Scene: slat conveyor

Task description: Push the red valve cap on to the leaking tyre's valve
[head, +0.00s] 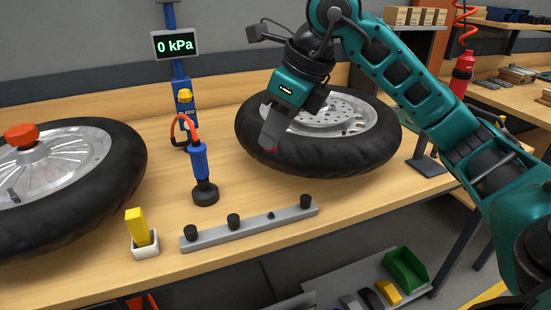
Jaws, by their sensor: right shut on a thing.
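My right gripper (269,147) reaches in from the right and is shut on the red valve cap (273,150), of which only a small red edge shows at the fingertips. The fingers overlap the near left part of the right tyre (330,158) in the picture; I cannot tell whether the cap touches anything. That tyre lies flat with a silver wheel, and its valve is not visible. The left tyre (110,190) also lies flat, with an orange-red knob (21,134) on its hub and a short dark valve stem (13,195). My left gripper is out of view.
A grey rail (255,228) with black caps and one small bare peg lies in front. A blue inflator tool (200,163) stands between the tyres. A white cup (146,250) holds a yellow block (137,227). A display (175,46) reads 0 kPa.

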